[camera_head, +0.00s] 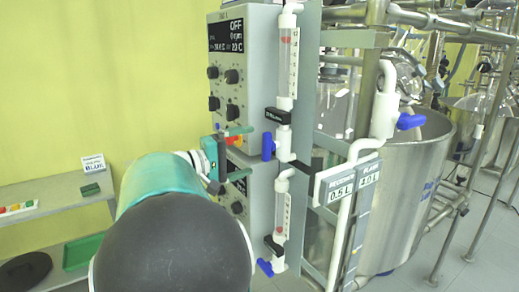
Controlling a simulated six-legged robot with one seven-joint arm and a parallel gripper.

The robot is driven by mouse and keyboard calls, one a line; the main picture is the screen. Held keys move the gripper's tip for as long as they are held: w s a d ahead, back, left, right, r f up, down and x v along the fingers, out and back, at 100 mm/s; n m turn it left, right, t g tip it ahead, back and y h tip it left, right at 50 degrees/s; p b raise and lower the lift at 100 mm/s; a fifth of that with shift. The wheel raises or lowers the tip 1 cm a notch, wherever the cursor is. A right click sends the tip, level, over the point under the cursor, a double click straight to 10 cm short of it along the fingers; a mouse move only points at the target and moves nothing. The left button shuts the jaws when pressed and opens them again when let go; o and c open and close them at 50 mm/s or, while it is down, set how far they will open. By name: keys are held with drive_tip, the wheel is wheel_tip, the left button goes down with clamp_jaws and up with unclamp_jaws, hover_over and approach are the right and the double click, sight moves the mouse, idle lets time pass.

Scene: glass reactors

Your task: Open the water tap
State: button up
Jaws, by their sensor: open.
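Three blue tap handles are in view. One blue handle (267,147) sits below the upper flowmeter tube (288,65), and another (265,267) sits below the lower flowmeter tube (283,212). A third blue handle (410,121) is on a white pipe to the right. I cannot tell which one is the water tap. My gripper (241,153) is open in front of the control box, just left of the upper handle and apart from it in the picture. Its green fingers show one above the other. My arm hides part of the box's lower left.
The grey control box (229,105) has several black knobs and a display reading OFF. Labels reading 0.5 L and 4.0 L (347,183) hang right of the tubes. A large metal vessel (407,205) stands behind metal posts. Shelves (62,203) stand at left.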

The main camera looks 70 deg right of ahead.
drive_tip(key=v, duration=0.6)
drive_tip(key=shift+w+a, duration=0.3)
drive_tip(key=w+a+f+n+t+y, duration=0.2)
drive_tip(key=a+f+n+t+y, duration=0.1)
drive_tip(key=a, duration=1.1)
drive_tip(key=w+a+f+n+t+y, duration=0.2)
drive_tip(key=a+f+t+y, duration=0.4)
drive_tip(key=a, duration=0.9)
drive_tip(key=w+a+f+n+t+y, duration=0.3)
drive_tip(key=a+f+t, duration=0.5)
drive_tip(key=a, duration=0.6)
drive_tip(key=shift+a+n+y, duration=0.25)
drive_tip(key=shift+n+y, duration=0.25)
drive_tip(key=shift+y, duration=0.3)
